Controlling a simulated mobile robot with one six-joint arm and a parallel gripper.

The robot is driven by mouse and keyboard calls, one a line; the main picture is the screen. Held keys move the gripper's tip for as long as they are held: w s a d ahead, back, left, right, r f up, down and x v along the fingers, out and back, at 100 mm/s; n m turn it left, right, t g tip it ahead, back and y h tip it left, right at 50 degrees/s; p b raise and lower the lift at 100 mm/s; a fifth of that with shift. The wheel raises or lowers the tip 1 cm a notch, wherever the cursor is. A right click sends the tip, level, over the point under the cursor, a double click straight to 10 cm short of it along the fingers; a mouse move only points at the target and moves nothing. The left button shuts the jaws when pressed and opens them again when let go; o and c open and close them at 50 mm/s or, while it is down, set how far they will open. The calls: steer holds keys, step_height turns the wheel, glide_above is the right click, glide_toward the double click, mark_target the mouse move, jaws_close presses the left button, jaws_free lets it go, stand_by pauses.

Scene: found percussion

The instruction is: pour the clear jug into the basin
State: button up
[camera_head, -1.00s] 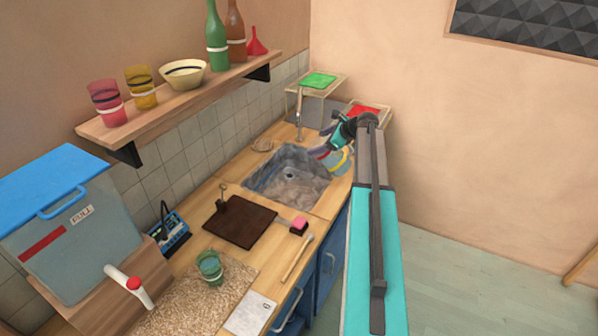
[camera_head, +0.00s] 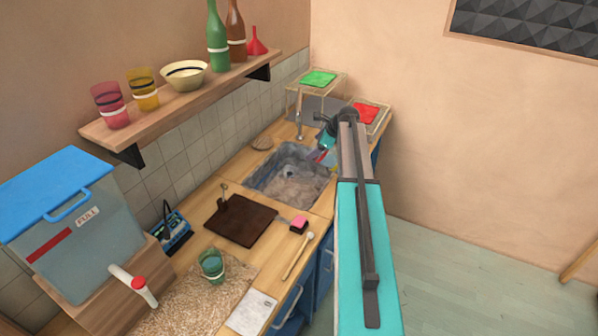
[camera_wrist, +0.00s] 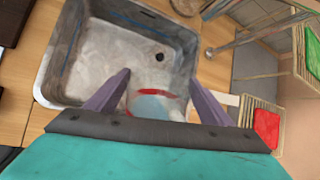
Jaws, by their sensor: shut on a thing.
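The basin (camera_head: 262,184) is a grey stone-like sink set in the wooden counter, with a dark drain hole. It fills the upper left of the wrist view (camera_wrist: 105,50). My gripper (camera_wrist: 160,92) is shut on the clear jug (camera_wrist: 150,104), which shows between the fingers as a see-through body with red edging and a pale blue patch. The jug is over the basin's near side in the wrist view. In the head view my wrist hides most of the jug, leaving a small red and clear part at the basin's right edge. I cannot tell its exact tilt or whether liquid is flowing.
A tap (camera_head: 299,125) stands behind the basin. Racks with a green cloth (camera_head: 318,78) and a red cloth (camera_head: 366,114) are beyond it. A dark board (camera_head: 240,221), a pink-topped block (camera_head: 299,223) and a green glass (camera_head: 211,264) are on the nearer counter.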

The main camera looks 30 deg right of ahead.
steer(key=shift+w+a+f+g+h, duration=0.2)
steer(key=shift+f+g+h, duration=0.2)
steer(key=shift+f, duration=0.15)
steer(key=shift+w+a+f+n+g+h+p, duration=0.3)
steer(key=shift+f+g+h, duration=0.2)
stand_by(0.7)
steer(key=shift+w+a+f+g+h, duration=0.35)
steer(key=shift+w+a+f, duration=0.15)
steer(key=shift+f, duration=0.2)
steer(key=shift+w+a+f+g+h, duration=0.25)
steer(key=shift+w+a+f+g, duration=0.15)
steer(key=shift+f, duration=0.3)
stand_by(0.9)
step_height(320, 180, up, 12)
step_height(320, 180, down, 12)
stand_by(0.7)
steer(key=shift+s, duration=0.1)
stand_by(0.4)
